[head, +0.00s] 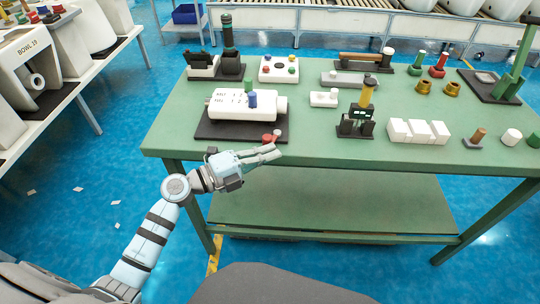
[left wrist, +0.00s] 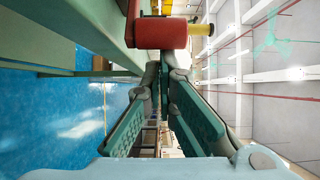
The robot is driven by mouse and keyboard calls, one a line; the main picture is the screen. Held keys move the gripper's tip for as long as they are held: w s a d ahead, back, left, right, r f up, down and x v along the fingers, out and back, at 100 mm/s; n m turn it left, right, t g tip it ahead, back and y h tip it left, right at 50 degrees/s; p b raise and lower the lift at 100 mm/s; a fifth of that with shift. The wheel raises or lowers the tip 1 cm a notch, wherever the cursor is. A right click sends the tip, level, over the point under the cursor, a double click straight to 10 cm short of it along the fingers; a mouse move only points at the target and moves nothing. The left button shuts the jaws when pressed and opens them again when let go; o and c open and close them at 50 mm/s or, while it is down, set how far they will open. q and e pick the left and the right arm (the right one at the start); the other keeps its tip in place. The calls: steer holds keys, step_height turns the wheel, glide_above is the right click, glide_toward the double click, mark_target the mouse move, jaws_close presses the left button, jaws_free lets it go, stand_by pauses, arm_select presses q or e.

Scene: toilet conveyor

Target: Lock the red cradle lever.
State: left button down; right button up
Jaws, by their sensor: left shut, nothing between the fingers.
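The red cradle lever (head: 267,138) is a small red part at the front right corner of the dark cradle base (head: 215,131), near the table's front edge. A white valve-like cylinder (head: 225,106) with a blue knob and a green knob lies on that base. My left gripper (head: 277,152) is shut and empty just in front of the red part, at the table edge. In the left wrist view a red block (left wrist: 160,34) with a yellow peg is right by the closed fingertips (left wrist: 166,72); I cannot tell whether they touch. My right gripper is not in view.
The green table (head: 310,140) holds a black stand (head: 356,122), white blocks (head: 418,131), a white box with coloured buttons (head: 278,70) and several small parts. A lower green shelf (head: 330,205) sits beneath. The table front between the cradle and stand is clear.

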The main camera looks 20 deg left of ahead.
arm_select(q)
steer(key=shift+a+m+g+h+b, duration=0.4)
steer(key=shift+m+g+h+b, duration=0.1)
steer(key=shift+g+h+b, duration=0.1)
steer(key=shift+m+g+h, duration=0.6)
steer(key=shift+g, duration=0.1)
steer(key=shift+w+a+b, duration=0.3)
steer(key=shift+a+b, duration=0.1)
steer(key=shift+a, duration=0.6)
steer(key=shift+w+a+b, duration=0.35)
steer(key=shift+a+b, duration=0.1)
steer(key=shift+a, duration=0.5)
steer(key=shift+w+a+b, duration=0.3)
steer(key=shift+a+b, duration=0.1)
steer(key=shift+a, duration=0.6)
